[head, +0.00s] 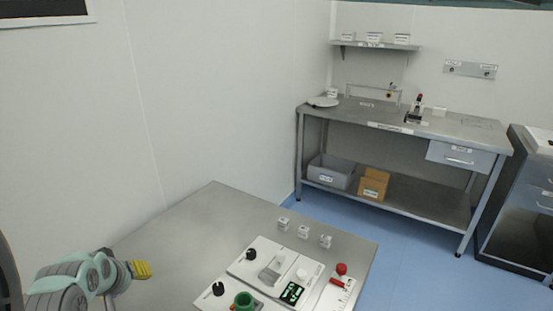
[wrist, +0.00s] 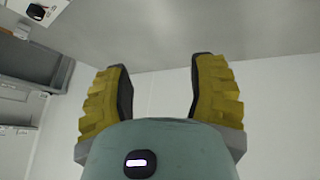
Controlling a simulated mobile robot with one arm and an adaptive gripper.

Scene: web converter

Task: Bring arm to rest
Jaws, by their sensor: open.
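My gripper (head: 141,270) is at the lower left in the head view, over the left part of the near steel table (head: 190,225). Its yellow ridged fingers point to the right there. In the wrist view my gripper (wrist: 158,92) has its two fingers wide apart, with nothing between them. A pale wall and a grey surface show beyond the fingertips. The gripper is apart from the devices on the table. Most of my arm is out of view.
White control boxes (head: 262,262) with a black knob, a green part and a red button stand on the near table. Several small white blocks (head: 304,231) stand behind them. A steel workbench (head: 400,125) with bins stands at the back right. Blue floor (head: 400,225) lies between.

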